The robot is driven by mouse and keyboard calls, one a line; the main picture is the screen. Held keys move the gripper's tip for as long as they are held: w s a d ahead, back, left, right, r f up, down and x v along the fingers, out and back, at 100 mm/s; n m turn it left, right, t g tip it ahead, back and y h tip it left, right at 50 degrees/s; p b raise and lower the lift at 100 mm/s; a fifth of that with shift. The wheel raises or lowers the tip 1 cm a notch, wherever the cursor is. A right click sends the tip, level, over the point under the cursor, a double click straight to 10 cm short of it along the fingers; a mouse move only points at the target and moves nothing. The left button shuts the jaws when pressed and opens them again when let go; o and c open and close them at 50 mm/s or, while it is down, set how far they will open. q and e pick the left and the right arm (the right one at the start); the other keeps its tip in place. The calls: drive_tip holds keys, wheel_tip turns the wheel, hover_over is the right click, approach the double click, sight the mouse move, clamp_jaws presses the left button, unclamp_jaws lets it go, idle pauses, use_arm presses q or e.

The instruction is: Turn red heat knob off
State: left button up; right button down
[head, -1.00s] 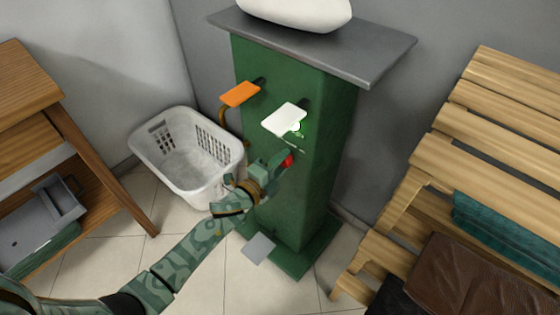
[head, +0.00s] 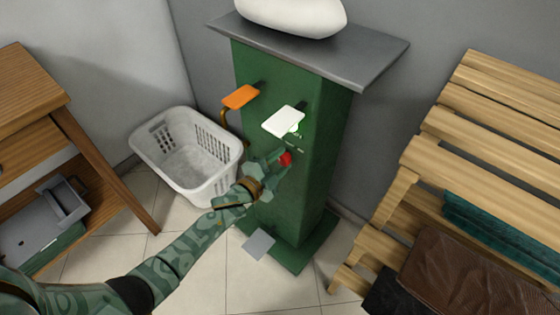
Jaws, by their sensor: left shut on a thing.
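The red heat knob (head: 286,158) is on the front of the green machine column (head: 318,170), below a white lever plate (head: 284,121). My left gripper (head: 280,163) reaches in from the lower left and is shut on the red knob. Its fingers hide part of the knob, and I cannot read the knob's setting. A small pale mark shows on the column just above the knob. My right gripper is not in view.
An orange lever plate (head: 240,96) sticks out at the column's upper left. A white laundry basket (head: 190,185) stands left of the column. A grey foot pedal (head: 258,244) is at its base. A wooden slatted bench (head: 470,165) stands at right.

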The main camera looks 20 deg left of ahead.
use_arm(q)
drive_tip(key=shift+f, duration=0.2)
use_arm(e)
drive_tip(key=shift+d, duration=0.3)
use_arm(q)
drive_tip(key=o, duration=1)
drive_tip(key=shift+r, duration=0.1)
drive_tip(key=shift+s, duration=0.1)
drive_tip(key=shift+s+a+r, duration=0.1)
drive_tip(key=shift+s+a, duration=0.1)
drive_tip(key=shift+s, duration=0.1)
drive_tip(key=p+v, duration=0.5)
drive_tip(key=v, duration=1)
drive_tip(key=shift+s+a, duration=0.1)
drive_tip(key=shift+s, duration=0.15)
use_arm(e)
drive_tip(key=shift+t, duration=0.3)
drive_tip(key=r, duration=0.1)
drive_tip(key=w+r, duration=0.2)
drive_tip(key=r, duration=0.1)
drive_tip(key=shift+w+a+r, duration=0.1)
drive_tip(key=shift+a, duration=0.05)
